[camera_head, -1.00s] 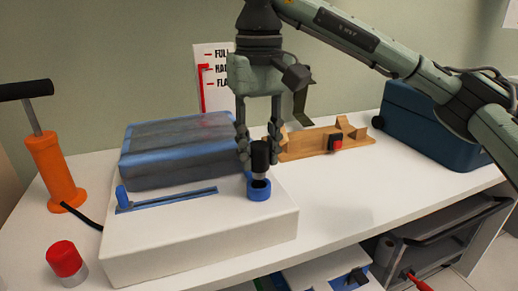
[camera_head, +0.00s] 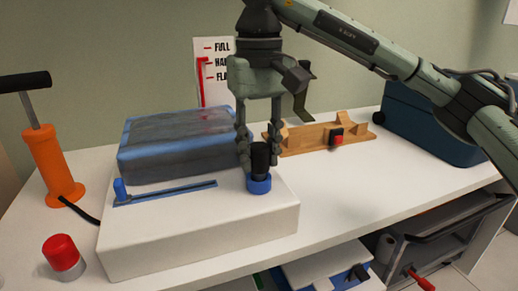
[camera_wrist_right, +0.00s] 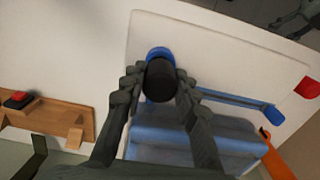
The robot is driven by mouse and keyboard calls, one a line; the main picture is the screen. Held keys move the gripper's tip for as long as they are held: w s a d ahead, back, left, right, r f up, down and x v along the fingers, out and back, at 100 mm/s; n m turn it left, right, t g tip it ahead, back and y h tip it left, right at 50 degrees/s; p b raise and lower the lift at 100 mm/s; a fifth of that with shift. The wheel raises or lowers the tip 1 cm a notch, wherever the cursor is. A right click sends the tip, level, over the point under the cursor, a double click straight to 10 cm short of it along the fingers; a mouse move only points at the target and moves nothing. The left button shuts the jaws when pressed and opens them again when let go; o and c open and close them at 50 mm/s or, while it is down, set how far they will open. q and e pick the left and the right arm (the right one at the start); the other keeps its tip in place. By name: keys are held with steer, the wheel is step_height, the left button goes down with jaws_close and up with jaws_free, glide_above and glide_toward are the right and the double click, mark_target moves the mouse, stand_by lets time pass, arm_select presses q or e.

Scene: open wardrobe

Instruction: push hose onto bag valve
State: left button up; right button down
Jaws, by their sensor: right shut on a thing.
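The black hose end (camera_head: 260,158) is upright between the fingers of my right gripper (camera_head: 259,163), which is shut on it. It also shows in the right wrist view (camera_wrist_right: 160,80). The blue ring-shaped bag valve (camera_head: 259,185) stands on the white box directly under the hose end. The hose end's lower part meets or sits inside the valve ring; how deep is hidden. In the wrist view the blue valve (camera_wrist_right: 158,53) shows behind the hose end. The blue-grey bag (camera_head: 178,145) lies on the white box behind the valve. My left gripper is not in view.
An orange pump (camera_head: 53,165) with a black hose stands at the left, with a red-capped cylinder (camera_head: 63,255) in front. A wooden rack (camera_head: 310,138) with a red switch and a dark blue case (camera_head: 430,125) are at the right. A gauge card (camera_head: 213,75) stands behind.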

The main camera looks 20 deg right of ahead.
mark_target(259, 146)
steer(key=shift+f+b, duration=0.45)
steer(key=shift+f, duration=0.25)
steer(key=c, duration=1.1)
jaws_free()
steer(key=shift+o, duration=0.2)
steer(key=shift+r, duration=0.15)
step_height(259, 146, up, 12)
steer(key=shift+f, duration=0.1)
